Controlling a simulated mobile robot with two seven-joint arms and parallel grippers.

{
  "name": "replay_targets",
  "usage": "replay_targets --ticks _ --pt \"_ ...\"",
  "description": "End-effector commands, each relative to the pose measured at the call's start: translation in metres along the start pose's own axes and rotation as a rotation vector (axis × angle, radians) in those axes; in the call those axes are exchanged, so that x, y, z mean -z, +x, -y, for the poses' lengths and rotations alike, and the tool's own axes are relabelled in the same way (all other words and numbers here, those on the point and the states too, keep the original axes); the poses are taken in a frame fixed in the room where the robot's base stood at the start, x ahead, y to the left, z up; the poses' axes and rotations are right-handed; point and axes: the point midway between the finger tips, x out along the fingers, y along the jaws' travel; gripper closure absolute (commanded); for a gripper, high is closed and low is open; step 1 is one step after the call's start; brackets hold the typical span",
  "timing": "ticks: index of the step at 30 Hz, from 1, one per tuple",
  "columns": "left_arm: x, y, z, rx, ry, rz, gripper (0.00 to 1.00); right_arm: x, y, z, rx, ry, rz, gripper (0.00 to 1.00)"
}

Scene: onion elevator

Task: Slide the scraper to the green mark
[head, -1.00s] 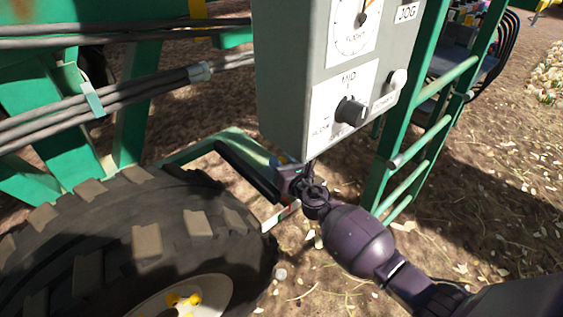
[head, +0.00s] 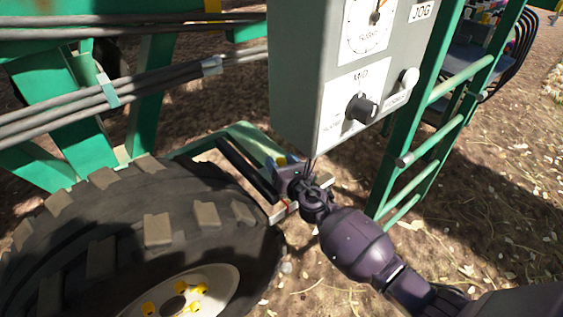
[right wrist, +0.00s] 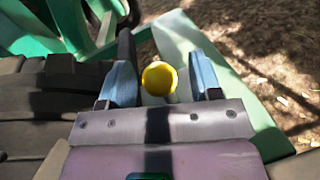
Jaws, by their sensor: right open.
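A round yellow knob (right wrist: 159,78) shows in the right wrist view, between the two blue fingers of my right gripper (right wrist: 160,66). The fingers are apart, with a gap on each side of the knob. I cannot tell whether the knob belongs to the scraper. In the head view, my right gripper (head: 284,168) is below the grey control box, beside the tyre. A short pale bar with red on it (head: 284,210) lies just below the gripper, partly hidden by it. I cannot make out a green mark. My left gripper is not in view.
A large treaded tyre (head: 150,228) stands close on the left. The grey control box (head: 296,80) with knobs hangs just above my right gripper. A green ladder frame (head: 418,152) stands to the right. A green frame plate (right wrist: 190,45) lies beneath the gripper.

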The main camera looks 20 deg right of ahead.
Motion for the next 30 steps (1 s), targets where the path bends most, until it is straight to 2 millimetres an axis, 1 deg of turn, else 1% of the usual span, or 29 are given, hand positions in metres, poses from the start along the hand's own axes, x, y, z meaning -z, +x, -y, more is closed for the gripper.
replay_targets --ticks 5,9,18,21,24,30 --pt "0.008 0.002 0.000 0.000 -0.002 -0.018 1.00 -0.001 -0.009 0.000 -0.001 0.000 0.001 0.42" --pt "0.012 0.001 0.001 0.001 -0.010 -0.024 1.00 -0.002 -0.029 0.000 -0.001 -0.001 0.002 0.42" --pt "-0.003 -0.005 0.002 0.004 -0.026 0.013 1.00 -0.001 -0.078 0.000 0.001 0.000 0.000 0.42" --pt "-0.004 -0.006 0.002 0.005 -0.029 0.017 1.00 0.000 -0.091 0.001 0.001 0.001 0.000 0.42" --pt "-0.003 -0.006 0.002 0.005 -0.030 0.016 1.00 0.000 -0.100 0.001 0.001 0.000 0.000 0.42" --pt "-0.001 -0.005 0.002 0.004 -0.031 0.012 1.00 0.000 -0.108 0.000 0.000 0.000 0.000 0.42"
